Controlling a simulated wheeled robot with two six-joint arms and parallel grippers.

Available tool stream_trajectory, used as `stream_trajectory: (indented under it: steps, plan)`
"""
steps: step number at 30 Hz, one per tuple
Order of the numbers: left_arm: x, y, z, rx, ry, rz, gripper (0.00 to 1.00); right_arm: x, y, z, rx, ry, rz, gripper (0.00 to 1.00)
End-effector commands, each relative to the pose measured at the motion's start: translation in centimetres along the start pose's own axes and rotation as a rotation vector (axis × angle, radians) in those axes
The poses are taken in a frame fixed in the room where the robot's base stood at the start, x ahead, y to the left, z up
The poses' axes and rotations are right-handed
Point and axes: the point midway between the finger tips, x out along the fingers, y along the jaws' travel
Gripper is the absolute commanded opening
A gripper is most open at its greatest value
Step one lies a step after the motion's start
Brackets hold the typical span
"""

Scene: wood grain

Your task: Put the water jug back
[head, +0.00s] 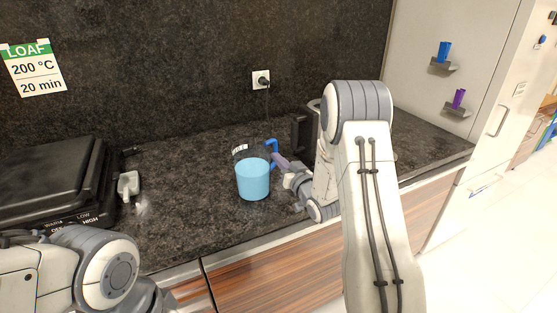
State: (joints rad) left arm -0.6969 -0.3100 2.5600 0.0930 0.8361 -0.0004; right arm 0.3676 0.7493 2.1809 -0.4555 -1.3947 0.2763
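The light blue water jug (253,181) stands upright on the dark stone counter (190,205), left of my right arm. My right gripper (276,157) is at the jug's upper right side, close to its rim. A darker blue hooked piece and a purple piece show there. I cannot tell whether the gripper touches the jug or how far its fingers are apart. My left arm comes in at the bottom left, and its gripper is out of view.
A black appliance (50,175) with a dial marked LOW and HIGH stands at left. A dark machine (303,134) is partly hidden behind my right arm. Two small wall holders with a blue (444,51) and a purple piece (458,98) are at right.

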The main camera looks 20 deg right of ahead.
Motion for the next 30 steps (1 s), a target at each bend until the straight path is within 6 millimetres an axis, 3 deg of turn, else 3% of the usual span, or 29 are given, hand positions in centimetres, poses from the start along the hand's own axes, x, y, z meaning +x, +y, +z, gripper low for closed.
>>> stream_trajectory:
  steps: [10,14,15,25,30]
  plan:
    - [0.6,-0.1,0.0,0.0,0.0,0.0,0.5,0.0,0.1,0.5,0.0,0.0,0.0,0.0]
    - [0.7,-0.1,0.0,0.0,0.0,0.0,0.5,-0.1,0.1,0.8,0.0,-0.007,0.001,0.47]
    - [0.6,-0.1,0.0,0.0,0.0,0.0,0.5,-0.1,0.1,0.8,0.0,-0.006,0.001,0.53]
    - [0.5,0.0,0.0,0.0,0.0,0.0,0.5,0.0,0.1,0.5,0.0,-0.002,-0.001,0.53]
    - [-0.8,0.1,0.0,0.0,0.0,0.0,0.5,0.0,-0.2,-0.7,0.0,-0.001,-0.001,0.53]
